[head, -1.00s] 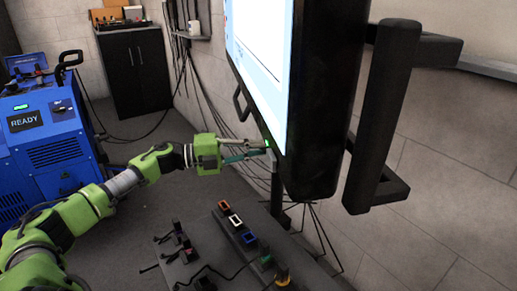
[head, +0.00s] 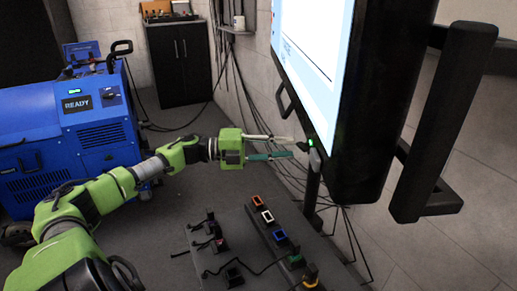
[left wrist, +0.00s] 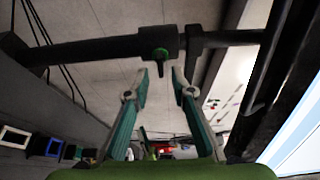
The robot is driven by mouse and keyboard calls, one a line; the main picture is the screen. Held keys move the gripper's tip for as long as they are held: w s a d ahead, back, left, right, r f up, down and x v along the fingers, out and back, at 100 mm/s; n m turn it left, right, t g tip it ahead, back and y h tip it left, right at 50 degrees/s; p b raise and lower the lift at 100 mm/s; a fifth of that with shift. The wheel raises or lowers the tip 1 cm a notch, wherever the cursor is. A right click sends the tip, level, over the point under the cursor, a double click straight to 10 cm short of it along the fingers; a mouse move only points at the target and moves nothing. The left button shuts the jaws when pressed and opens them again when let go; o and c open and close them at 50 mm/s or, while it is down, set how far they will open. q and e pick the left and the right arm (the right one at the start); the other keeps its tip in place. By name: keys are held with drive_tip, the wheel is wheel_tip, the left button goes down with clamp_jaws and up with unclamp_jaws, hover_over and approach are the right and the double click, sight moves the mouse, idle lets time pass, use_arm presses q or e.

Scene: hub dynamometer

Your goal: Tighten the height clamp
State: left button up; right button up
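In the left wrist view a dark post (left wrist: 90,50) crosses the top of the picture. My left gripper (left wrist: 160,72) is open and empty. Its two teal fingers point at the knob, which lies just beyond the gap between the tips, apparently untouched. In the head view my left gripper (head: 293,147) is just left of the stand post (head: 312,190), below the big screen (head: 310,45). The collar cannot be made out clearly there. My right gripper is out of view.
The black-framed screen and its side handle (head: 445,120) fill the right of the head view. A bench (head: 205,240) with cables and coloured connectors stands below my left gripper. A blue machine (head: 65,125) reading READY is at the left, a black cabinet (head: 182,65) behind.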

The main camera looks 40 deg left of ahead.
use_arm(q)
drive_tip(key=v, duration=0.8)
idle(0.6)
